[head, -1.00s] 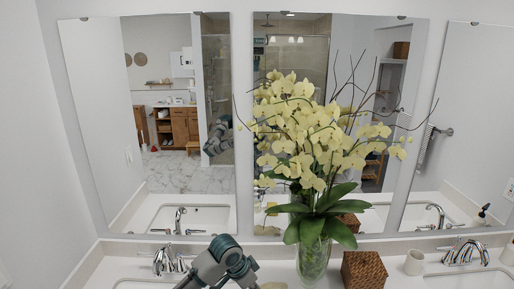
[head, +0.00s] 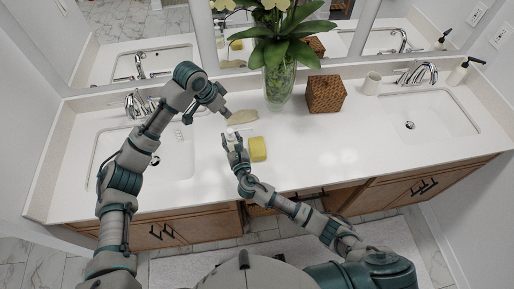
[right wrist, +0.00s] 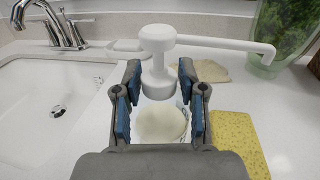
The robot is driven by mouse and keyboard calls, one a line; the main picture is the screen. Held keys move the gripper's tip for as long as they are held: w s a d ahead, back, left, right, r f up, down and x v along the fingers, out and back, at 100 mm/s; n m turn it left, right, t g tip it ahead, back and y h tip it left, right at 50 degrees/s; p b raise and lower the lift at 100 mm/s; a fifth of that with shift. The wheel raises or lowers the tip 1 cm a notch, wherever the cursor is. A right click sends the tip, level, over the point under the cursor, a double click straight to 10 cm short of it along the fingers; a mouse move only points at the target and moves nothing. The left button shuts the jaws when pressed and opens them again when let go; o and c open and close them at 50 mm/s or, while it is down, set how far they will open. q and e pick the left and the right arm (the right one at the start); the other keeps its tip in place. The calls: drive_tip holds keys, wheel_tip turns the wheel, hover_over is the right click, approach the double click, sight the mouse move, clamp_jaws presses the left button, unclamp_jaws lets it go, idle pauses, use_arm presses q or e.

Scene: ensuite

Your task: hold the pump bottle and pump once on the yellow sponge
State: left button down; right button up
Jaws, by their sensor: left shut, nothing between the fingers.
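The white pump bottle (right wrist: 158,122) stands upright on the counter, its nozzle pointing right in the right wrist view. In the head view my right gripper (head: 232,141) covers most of the bottle. The yellow sponge (head: 257,149) lies flat just right of the bottle; it also shows in the right wrist view (right wrist: 238,140). My left gripper (head: 226,112) is shut and empty, behind and above the pump head, apart from it.
A glass vase (head: 279,88) of flowers and a brown woven box (head: 325,93) stand behind, right of the bottle. A pale flat item (head: 243,117) lies near the left gripper. Sinks lie at both ends. The counter right of the sponge is clear.

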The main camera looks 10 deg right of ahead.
drive_tip(key=shift+o, duration=0.9)
drive_tip(key=shift+w, duration=0.1)
